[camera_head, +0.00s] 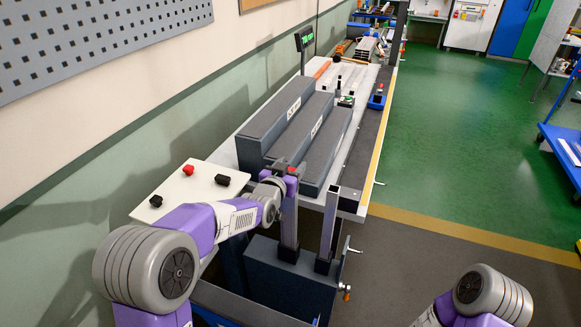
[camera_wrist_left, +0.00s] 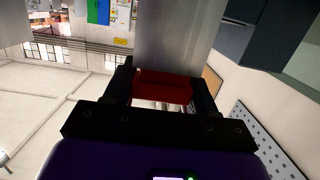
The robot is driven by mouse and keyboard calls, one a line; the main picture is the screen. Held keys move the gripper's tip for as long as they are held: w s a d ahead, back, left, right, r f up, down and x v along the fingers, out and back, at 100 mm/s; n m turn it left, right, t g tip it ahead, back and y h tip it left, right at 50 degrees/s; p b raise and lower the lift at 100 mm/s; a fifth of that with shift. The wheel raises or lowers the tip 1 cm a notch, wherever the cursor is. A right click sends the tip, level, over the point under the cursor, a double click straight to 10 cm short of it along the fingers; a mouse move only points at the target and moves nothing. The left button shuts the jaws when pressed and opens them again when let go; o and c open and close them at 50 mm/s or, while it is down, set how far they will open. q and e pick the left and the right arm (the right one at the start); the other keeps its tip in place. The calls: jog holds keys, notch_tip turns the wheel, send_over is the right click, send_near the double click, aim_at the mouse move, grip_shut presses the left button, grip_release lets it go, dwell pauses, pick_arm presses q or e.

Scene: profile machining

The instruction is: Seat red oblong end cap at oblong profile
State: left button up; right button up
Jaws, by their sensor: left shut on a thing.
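My left gripper (camera_head: 284,172) is shut on the red oblong end cap (camera_wrist_left: 162,88), which shows between the two dark fingers in the left wrist view. In the head view only a little red shows at the gripper. A grey metal profile (camera_head: 289,222) stands upright directly below the gripper, its foot in a black holder. In the left wrist view the profile (camera_wrist_left: 175,35) lies right beyond the cap, in line with it. Whether the cap touches the profile or sits in it, I cannot tell. My right gripper is out of view; only part of its arm shows at lower right.
A second upright profile (camera_head: 328,222) stands just right of the first. A white board (camera_head: 175,188) at left carries another red cap (camera_head: 188,169) and black caps (camera_head: 222,180). Dark grey stepped blocks (camera_head: 305,135) stand behind the gripper on the bench. The green floor at right is open.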

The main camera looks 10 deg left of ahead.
pick_arm(q)
jog(key=shift+f+b, duration=0.65)
jog(key=shift+f, duration=0.1)
jog(key=o, duration=1.1)
jog(key=shift+s+r, duration=0.1)
jog(key=p+v, duration=0.1)
jog(key=v, duration=0.6)
jog(key=shift+s, duration=0.2)
jog(key=shift+a, duration=0.1)
